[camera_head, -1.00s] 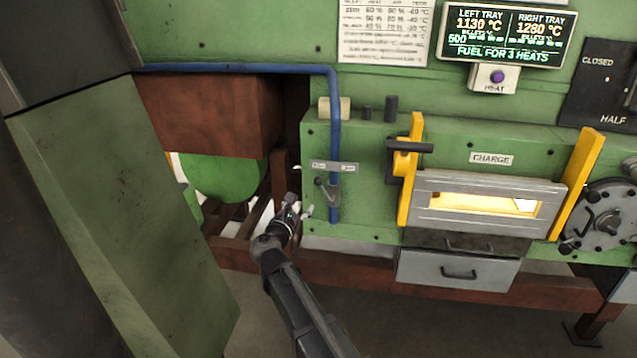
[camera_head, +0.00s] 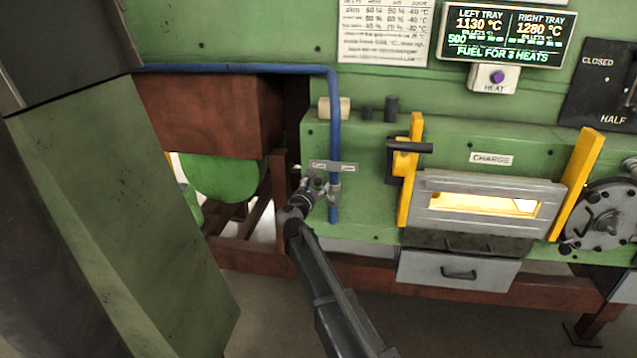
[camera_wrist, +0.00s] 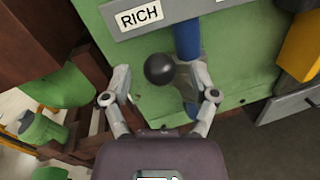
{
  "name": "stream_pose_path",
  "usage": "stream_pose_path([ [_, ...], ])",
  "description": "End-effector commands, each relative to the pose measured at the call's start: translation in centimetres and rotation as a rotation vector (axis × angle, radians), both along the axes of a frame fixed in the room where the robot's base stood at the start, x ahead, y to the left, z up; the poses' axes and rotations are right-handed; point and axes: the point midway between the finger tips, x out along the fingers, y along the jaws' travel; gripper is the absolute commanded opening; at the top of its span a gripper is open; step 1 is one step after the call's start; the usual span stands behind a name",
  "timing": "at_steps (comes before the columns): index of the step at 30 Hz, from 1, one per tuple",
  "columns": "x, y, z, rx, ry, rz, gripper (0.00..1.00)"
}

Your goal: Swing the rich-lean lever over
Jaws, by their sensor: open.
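The rich-lean lever shows in the wrist view as a dark round knob (camera_wrist: 160,69) on a grey arm, in front of the blue pipe (camera_wrist: 187,38). Its label plate (camera_head: 333,167) is above it; the wrist view shows the word RICH (camera_wrist: 140,17) at its left. My gripper (camera_wrist: 160,88) is open, with one finger to each side of the knob. I cannot tell whether a finger touches it. In the head view my gripper (camera_head: 312,184) is just below the plate and covers most of the lever.
The yellow-framed charge door (camera_head: 480,203) is to the right, with a grey drawer (camera_head: 458,270) under it. A brown beam (camera_head: 280,190) and a green rounded body (camera_head: 222,178) are to the left. The blue pipe (camera_head: 335,110) runs down behind the lever.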

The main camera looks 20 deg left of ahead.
Motion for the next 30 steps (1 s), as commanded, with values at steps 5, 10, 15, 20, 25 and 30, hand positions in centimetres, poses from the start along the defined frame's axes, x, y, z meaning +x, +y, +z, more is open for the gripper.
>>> stream_pose_path([
  [5, 1.27, 0.12, 0.00, 0.000, 0.000, 0.000, 0.76],
  [10, 1.53, 0.08, 0.00, 0.000, 0.000, 0.000, 0.76],
  [15, 1.51, 0.06, 0.00, 0.000, 0.000, 0.000, 0.76],
  [20, 1.50, 0.07, 0.00, 0.000, 0.000, 0.000, 0.43],
  [25, 1.51, 0.07, 0.00, 0.000, 0.000, 0.000, 0.00],
  [30, 1.55, 0.03, 0.01, 0.000, 0.000, 0.000, 0.00],
])
